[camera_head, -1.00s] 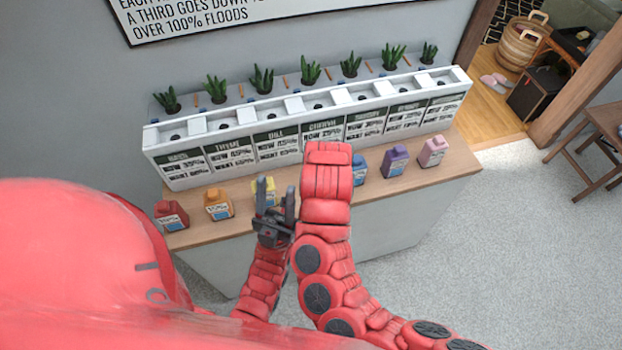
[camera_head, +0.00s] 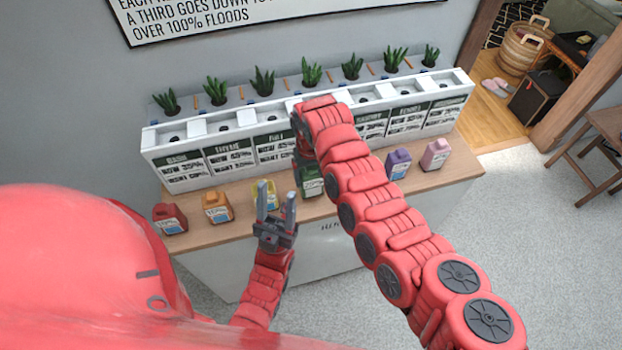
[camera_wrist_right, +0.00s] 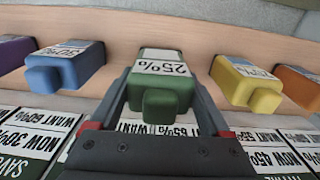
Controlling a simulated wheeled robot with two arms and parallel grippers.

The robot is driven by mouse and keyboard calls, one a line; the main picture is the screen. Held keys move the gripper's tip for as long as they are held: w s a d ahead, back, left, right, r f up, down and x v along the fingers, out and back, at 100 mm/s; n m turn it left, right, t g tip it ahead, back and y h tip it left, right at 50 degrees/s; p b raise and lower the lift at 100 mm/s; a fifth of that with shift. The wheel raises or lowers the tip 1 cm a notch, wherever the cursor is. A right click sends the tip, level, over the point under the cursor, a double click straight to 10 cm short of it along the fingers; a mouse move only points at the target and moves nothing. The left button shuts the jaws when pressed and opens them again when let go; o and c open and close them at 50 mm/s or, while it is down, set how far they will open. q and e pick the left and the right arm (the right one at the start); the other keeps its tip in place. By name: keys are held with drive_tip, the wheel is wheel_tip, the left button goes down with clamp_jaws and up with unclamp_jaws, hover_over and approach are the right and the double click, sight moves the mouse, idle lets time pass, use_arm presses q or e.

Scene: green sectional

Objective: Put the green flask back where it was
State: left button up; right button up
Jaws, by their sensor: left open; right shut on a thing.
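The green flask (camera_head: 311,183) is at the wooden counter's front strip, in the gap between the yellow flask (camera_head: 268,194) and the blue flask (camera_wrist_right: 65,68). In the right wrist view the green flask (camera_wrist_right: 165,88) has a white "25%" label. My right gripper (camera_wrist_right: 160,73) is shut on it, one finger on each side. I cannot tell whether its base touches the counter. In the head view my right arm hides the blue flask and part of the green one. My left gripper (camera_head: 276,200) is open and empty, fingers up, in front of the yellow flask.
A red flask (camera_head: 170,218), orange flask (camera_head: 217,206), purple flask (camera_head: 398,164) and pink flask (camera_head: 435,154) stand along the counter (camera_head: 250,228). Behind them is a white planter box (camera_head: 185,178) with labelled panels, and several plants further back.

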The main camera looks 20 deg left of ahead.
sight(311, 181)
drive_tip(key=shift+w+a+r, duration=0.2)
drive_tip(key=shift+w+r, duration=0.05)
drive_tip(key=shift+w, duration=0.15)
drive_tip(key=shift+f+p, duration=0.4)
drive_tip(key=shift+f, duration=1.5)
drive_tip(key=shift+f, duration=0.1)
drive_tip(key=shift+f+b, duration=0.15)
drive_tip(key=shift+b, duration=0.15)
drive_tip(key=o, duration=1.4)
